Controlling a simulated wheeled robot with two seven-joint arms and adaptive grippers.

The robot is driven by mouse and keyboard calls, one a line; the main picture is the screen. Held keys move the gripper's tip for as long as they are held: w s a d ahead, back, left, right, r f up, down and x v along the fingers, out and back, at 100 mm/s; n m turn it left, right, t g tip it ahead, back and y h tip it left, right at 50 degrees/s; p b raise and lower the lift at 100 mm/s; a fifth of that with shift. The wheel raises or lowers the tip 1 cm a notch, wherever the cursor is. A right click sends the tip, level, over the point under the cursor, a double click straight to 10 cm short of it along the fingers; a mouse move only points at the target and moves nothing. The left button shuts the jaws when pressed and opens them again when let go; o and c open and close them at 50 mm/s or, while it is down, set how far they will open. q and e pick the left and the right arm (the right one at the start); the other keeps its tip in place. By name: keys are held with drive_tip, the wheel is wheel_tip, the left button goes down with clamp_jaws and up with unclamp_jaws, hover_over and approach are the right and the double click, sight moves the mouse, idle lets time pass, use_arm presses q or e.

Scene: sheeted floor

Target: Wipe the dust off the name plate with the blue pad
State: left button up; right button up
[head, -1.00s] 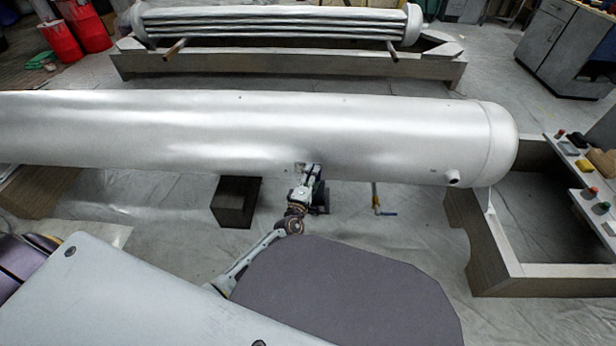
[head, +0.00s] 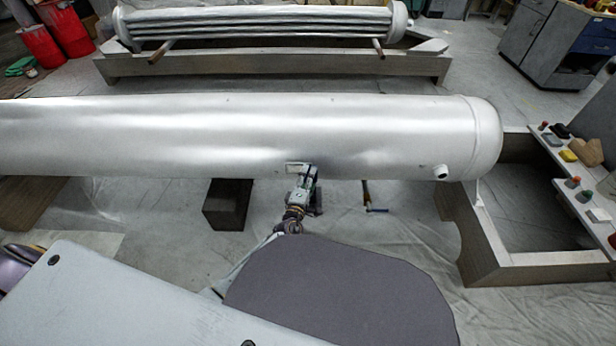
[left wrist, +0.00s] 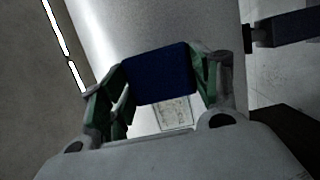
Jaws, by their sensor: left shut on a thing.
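The blue pad (left wrist: 158,74) is held between the fingers of my left gripper (left wrist: 155,80) in the left wrist view. The name plate (left wrist: 174,114) shows just below the pad in that view, pale with faint markings. Whether the pad touches the plate or the tank cannot be told. In the head view the name plate (head: 293,167) is a small rectangle low on the near side of the silver tank (head: 400,130). My left gripper (head: 304,172) is right at the plate and covers part of it; the pad is hidden there. My right gripper is not in view.
A dark block (head: 227,204) stands on the sheeted floor below the tank. A stand (head: 530,270) and a shelf with small items (head: 585,190) are at the right. A tube bundle (head: 260,22) lies behind.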

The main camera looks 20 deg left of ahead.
use_arm(q)
drive_tip(key=shift+s+d+p, duration=0.2)
drive_tip(key=shift+s+p, duration=0.15)
drive_tip(key=shift+s, duration=0.5)
drive_tip(key=shift+s+d+p, duration=0.2)
drive_tip(key=shift+s+p, duration=0.1)
drive_tip(key=shift+s, duration=0.5)
drive_tip(key=shift+s+d+p, duration=0.2)
drive_tip(key=shift+s+p, duration=0.15)
drive_tip(key=shift+s, duration=0.5)
drive_tip(key=shift+s, duration=0.1)
drive_tip(key=s, duration=0.1)
drive_tip(key=s+p, duration=0.1)
drive_tip(key=shift+s+d, duration=0.3)
drive_tip(key=shift+d, duration=0.1)
drive_tip(key=shift+w, duration=0.2)
drive_tip(key=w+a, duration=0.2)
drive_tip(key=w, duration=0.4)
drive_tip(key=shift+w+a+b, duration=0.25)
drive_tip(key=shift+w+b, duration=0.25)
drive_tip(key=shift+w, duration=0.6)
idle(1.1)
drive_tip(key=shift+a, duration=0.1)
